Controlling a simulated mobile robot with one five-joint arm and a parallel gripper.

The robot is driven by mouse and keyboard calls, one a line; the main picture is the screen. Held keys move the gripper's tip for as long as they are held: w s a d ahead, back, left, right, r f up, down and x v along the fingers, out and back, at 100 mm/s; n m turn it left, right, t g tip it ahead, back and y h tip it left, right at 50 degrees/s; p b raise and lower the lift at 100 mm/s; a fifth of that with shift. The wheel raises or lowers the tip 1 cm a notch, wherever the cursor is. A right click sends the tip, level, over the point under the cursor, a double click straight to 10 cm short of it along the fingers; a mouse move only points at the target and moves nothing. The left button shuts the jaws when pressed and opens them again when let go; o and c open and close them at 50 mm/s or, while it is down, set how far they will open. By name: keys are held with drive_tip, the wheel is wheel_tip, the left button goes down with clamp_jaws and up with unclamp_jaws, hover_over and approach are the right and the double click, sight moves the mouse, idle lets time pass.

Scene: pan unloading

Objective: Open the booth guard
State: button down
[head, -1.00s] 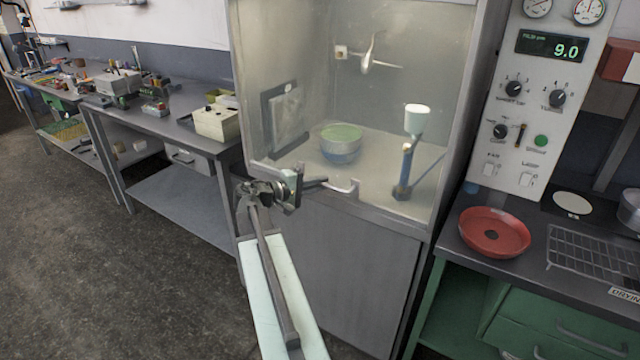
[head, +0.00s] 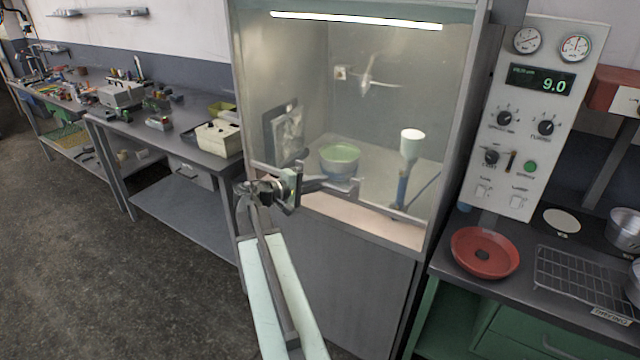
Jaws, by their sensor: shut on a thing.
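The booth guard (head: 395,115) is a clear pane in the front of a grey metal booth. Its lower edge stands a little above the booth's sill, with a narrow pale strip of open gap beneath it. The guard's handle (head: 345,188) is a grey bar along that lower edge. My gripper (head: 312,184) is at the left end of the handle, shut on it; the fingertips are small and partly hidden by the wrist. Behind the pane are a bowl with green contents (head: 340,158) and a white cup on a blue-handled stand (head: 411,145).
A red dish (head: 485,252) and a wire rack (head: 580,275) lie on the right bench, below a control panel (head: 535,120) reading 9.0. A bench with boxes (head: 170,110) stands to the left. The floor (head: 90,270) at left is clear.

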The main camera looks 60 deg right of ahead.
wheel_tip(320, 180, up, 36)
drive_tip(key=p, duration=3.4)
drive_tip(key=shift+r, duration=0.25)
drive_tip(key=shift+f, duration=0.1)
drive_tip(key=c, duration=1.5)
unclamp_jaws()
drive_tip(key=shift+a, duration=0.15)
drive_tip(key=shift+o, duration=0.2)
drive_tip(key=p+v, duration=0.1)
drive_tip(key=v, duration=0.6)
drive_tip(key=shift+w+a, duration=0.2)
drive_tip(key=shift+a, duration=0.1)
